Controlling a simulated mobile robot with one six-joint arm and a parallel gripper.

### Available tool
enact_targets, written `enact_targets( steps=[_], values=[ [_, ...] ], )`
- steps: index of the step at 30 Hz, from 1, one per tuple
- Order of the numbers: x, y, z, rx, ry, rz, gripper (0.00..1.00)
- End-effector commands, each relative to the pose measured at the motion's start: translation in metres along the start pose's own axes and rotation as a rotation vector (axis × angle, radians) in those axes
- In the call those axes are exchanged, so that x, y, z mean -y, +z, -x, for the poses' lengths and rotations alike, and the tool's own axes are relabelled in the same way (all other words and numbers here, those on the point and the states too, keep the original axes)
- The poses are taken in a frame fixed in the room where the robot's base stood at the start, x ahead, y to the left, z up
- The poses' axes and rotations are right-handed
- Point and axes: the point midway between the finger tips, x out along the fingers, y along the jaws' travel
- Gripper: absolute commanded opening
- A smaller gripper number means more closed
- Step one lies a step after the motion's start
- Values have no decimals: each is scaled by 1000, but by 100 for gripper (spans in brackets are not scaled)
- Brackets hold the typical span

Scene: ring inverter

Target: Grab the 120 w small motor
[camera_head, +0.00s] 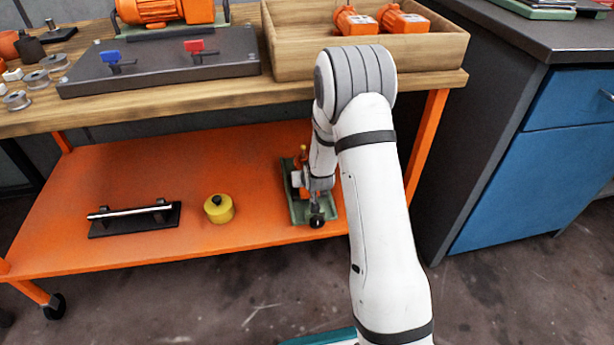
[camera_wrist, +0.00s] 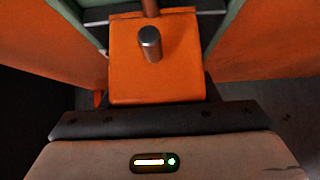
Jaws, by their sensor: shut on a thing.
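An orange motor (camera_wrist: 155,80) with a short metal shaft (camera_wrist: 150,44) fills the middle of the wrist view, directly in front of my gripper's dark palm. In the head view the orange motor (camera_head: 299,161) is mostly hidden by my arm. It is at a green tray or base (camera_head: 297,207) on the lower orange shelf. My gripper (camera_head: 307,182) reaches down there and is shut on this motor. The fingertips are not clear. Two similar small orange motors (camera_head: 356,22) (camera_head: 403,20) lie in the wooden crate above. No wattage label can be read.
The wooden crate (camera_head: 292,62) and a dark plate with blue and red handles (camera_head: 160,73) are on the bench top above. A yellow cylinder (camera_head: 218,209) and a black-based bar fixture (camera_head: 135,222) stand left on the shelf (camera_head: 110,190). A blue-drawered cabinet (camera_head: 545,160) is at right.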

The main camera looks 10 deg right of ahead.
Motion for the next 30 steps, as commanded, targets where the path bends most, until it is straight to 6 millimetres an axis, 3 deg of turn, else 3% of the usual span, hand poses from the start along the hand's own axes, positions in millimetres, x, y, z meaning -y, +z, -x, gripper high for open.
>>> enact_targets(
  steps=[13, 30],
  values=[
    [0, 0, 0, 0, 0, 0, 0],
    [1, -11, 8, -8, -1, 1, 0]
  ],
)
